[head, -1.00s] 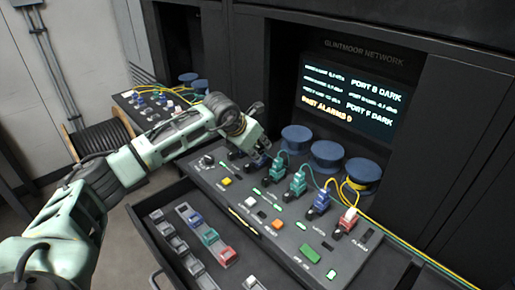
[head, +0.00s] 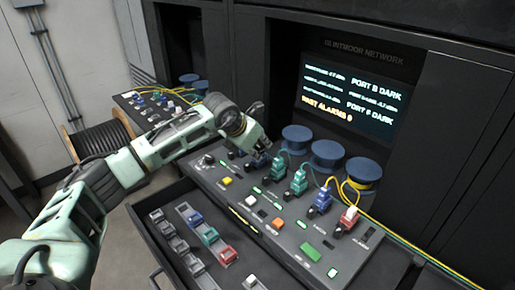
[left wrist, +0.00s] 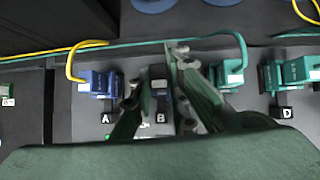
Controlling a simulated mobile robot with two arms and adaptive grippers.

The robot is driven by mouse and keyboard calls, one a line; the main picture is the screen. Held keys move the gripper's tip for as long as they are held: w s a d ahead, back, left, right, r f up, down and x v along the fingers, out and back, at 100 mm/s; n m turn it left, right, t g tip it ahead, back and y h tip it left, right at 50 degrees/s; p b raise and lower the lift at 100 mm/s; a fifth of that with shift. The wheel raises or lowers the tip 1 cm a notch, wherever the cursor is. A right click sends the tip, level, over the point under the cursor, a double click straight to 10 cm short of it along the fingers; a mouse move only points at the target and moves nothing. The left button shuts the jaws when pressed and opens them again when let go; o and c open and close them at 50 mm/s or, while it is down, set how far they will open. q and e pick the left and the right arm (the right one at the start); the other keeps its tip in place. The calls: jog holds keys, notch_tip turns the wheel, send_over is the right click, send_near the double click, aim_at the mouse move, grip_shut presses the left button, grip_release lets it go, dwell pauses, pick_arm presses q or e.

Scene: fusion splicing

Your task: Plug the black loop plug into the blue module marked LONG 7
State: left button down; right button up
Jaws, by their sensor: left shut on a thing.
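My left gripper (head: 259,146) is over the far-left end of the console, at port B. In the left wrist view its two fingers (left wrist: 160,78) are closed around a small dark piece (left wrist: 158,72), which looks like the black loop plug; the fingers hide much of it. A blue module (head: 258,160) sits right under the fingertips. A bit of blue also shows between the fingers in the left wrist view (left wrist: 165,96). I cannot read any LONG 7 marking, nor tell whether the plug is seated. My right gripper is not in view.
A blue module at A (left wrist: 97,83) with a yellow cable and a teal module (left wrist: 228,74) flank the fingers closely. More modules, blue (head: 320,202) and red (head: 348,220), stand along the console. An open drawer (head: 172,278) holds several small modules. The screen (head: 353,98) reads PORT B DARK, PORT F DARK.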

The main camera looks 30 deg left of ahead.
pick_arm(q)
jog(key=shift+s+d+f, duration=0.1)
jog(key=shift+s+f, duration=0.1)
jog(key=shift+f, duration=0.3)
jog(key=shift+s+f, duration=0.15)
jog(key=shift+f, duration=0.35)
jog(key=c, duration=1.8)
grip_release()
jog(key=shift+w, duration=0.1)
jog(key=shift+c, duration=0.2)
jog(key=shift+o, duration=1.1)
jog(key=shift+w+f, duration=0.2)
jog(key=shift+w, duration=0.05)
jog(key=v, duration=1.2)
jog(key=shift+r, duration=0.4)
jog(key=shift+w, duration=0.15)
